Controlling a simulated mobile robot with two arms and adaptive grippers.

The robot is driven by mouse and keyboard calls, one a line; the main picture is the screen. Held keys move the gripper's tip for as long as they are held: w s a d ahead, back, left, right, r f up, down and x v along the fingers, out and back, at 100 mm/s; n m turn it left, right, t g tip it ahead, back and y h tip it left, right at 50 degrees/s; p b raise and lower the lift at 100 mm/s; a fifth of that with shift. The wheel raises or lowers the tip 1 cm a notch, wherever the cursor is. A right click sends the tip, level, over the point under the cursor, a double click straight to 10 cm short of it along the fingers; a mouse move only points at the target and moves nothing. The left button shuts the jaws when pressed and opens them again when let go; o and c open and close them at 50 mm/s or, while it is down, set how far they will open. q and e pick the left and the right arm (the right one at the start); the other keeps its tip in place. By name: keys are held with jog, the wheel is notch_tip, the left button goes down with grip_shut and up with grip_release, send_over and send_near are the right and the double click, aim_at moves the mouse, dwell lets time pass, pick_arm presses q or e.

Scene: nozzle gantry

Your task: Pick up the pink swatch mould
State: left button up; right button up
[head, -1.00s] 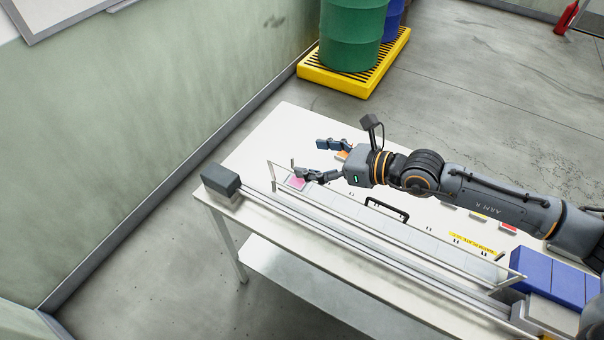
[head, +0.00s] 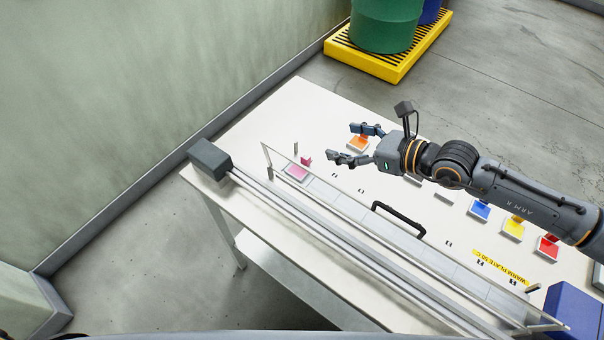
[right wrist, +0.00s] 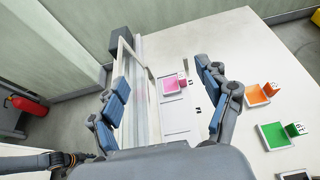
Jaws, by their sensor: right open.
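The pink swatch mould (head: 297,172) is a small shallow tray with a pink inside and a pink upright tab. It sits at the far left end of the row of plates on the table. In the right wrist view the pink mould (right wrist: 174,85) lies ahead, between the lines of the two fingers, with its tab on the right. My right gripper (head: 356,143) is open and empty, to the right of the mould and apart from it. In the right wrist view its fingers (right wrist: 165,105) are spread wide.
An orange mould (head: 358,144) stands behind my right gripper. Blue (head: 480,210), yellow (head: 514,228) and red (head: 547,246) moulds stand to the right. A green mould (right wrist: 275,135) shows in the right wrist view. A rail with a dark end block (head: 210,159) runs along the front edge.

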notch_tip(320, 180, down, 12)
jog(key=b, duration=1)
jog(key=shift+w+d+f+b, duration=0.1)
jog(key=shift+w+f+b, duration=0.1)
jog(key=shift+b, duration=0.1)
jog(key=shift+f, duration=0.1)
jog(key=shift+w+a+f, duration=0.1)
jog(key=shift+w+a, duration=0.15)
jog(key=shift+a, duration=0.15)
jog(key=p+x, duration=0.1)
jog(key=x, duration=0.6)
jog(key=shift+w+a+f, duration=0.1)
jog(key=shift+a+f, duration=0.05)
jog(key=shift+a, duration=0.1)
jog(key=p+x, duration=0.2)
jog(key=x, duration=0.2)
jog(key=shift+a+f, duration=0.3)
jog(key=shift+a, duration=0.05)
jog(key=shift+w+a+f, duration=0.15)
jog(key=shift+c, duration=0.5)
jog(key=c, duration=0.9)
